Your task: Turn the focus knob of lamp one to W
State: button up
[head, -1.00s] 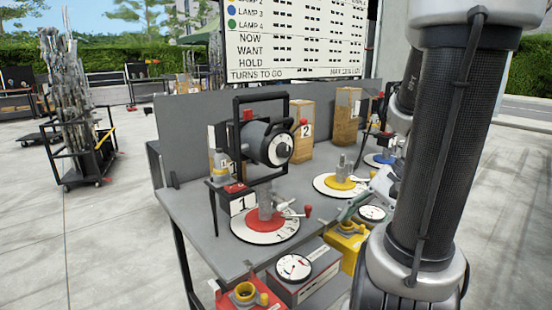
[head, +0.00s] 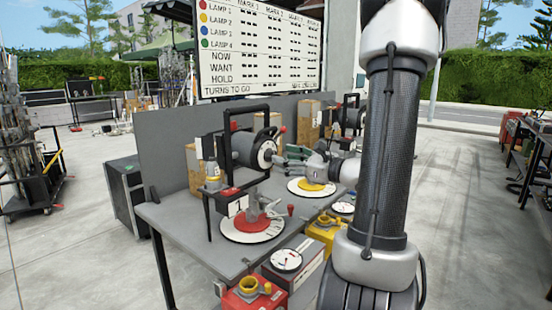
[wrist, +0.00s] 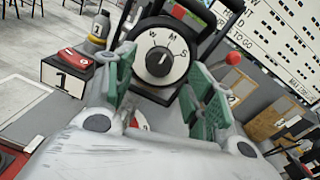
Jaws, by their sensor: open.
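Lamp one (head: 243,148) is a dark round lamp in a black yoke on the table, above the red turntable with a white scale. Its focus knob (wrist: 158,61) is a black disc on a white dial (wrist: 180,63) lettered W, M and S. A short white mark on the knob points up, roughly toward M; its exact reading is hard to tell. My gripper (wrist: 162,66) is open, with its green-padded fingers on the left and right of the dial in the wrist view. In the head view my gripper (head: 286,157) is just right of the lamp's face. Contact cannot be told.
The "1" box (wrist: 67,77) with a red top stands left of the lamp. A red-tipped lever (wrist: 233,58) is right of it. A yellow turntable (head: 311,185) and cardboard boxes are farther along the table (head: 185,220). The lamp board (head: 260,45) stands behind.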

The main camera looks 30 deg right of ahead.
jog(key=x, duration=0.4)
jog(key=shift+c, duration=0.2)
jog(key=c, duration=1)
jog(key=n, duration=0.8)
jog(key=shift+s, duration=0.1)
jog(key=shift+n, duration=0.5)
